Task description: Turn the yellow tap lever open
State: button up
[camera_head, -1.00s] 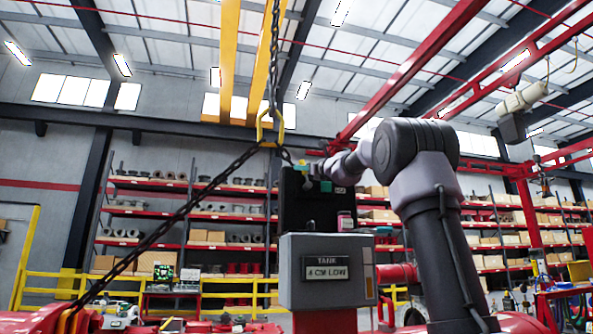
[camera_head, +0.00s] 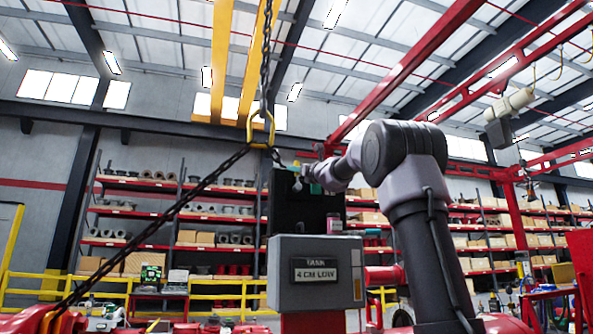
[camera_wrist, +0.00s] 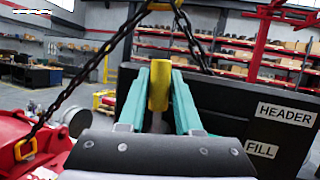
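The yellow tap lever (camera_wrist: 159,86) stands upright in the middle of the wrist view, with a grey stem under it. My gripper (camera_wrist: 160,72) has its two teal fingers on either side of the lever. The lever fills the gap between them, and both fingers appear to touch it. In the head view my gripper (camera_head: 306,178) is at the upper front of the black panel (camera_head: 290,212). The lever is too small and covered to make out there.
A black chain (camera_head: 170,215) slants down from a yellow hook (camera_head: 262,130) left of the panel. "HEADER" (camera_wrist: 285,114) and "FILL" (camera_wrist: 261,149) labels are right of my fingers.

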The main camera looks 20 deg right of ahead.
jog(key=shift+o, duration=0.8)
jog(key=v, duration=1.1)
jog(key=s+a+f+n+g+y, duration=0.1)
jog(key=s+a+f+n+g, duration=0.45)
jog(key=s+f+n, duration=0.4)
jog(key=s+a+f+n+g+y, duration=0.1)
jog(key=s+a+f+n+g, duration=0.45)
jog(key=f, duration=0.75)
jog(key=s+d+f+n+g+h, duration=0.1)
jog(key=s+f+n+h, duration=0.2)
jog(key=s+f+n, duration=0.3)
jog(key=s+d+f+n+g+h, duration=0.2)
jog(key=s+f+n, duration=0.4)
jog(key=f, duration=0.8)
jog(key=s+h, duration=0.1)
jog(key=s, duration=0.2)
jog(key=shift+s+n, duration=0.3)
jog(key=shift+n, duration=0.1)
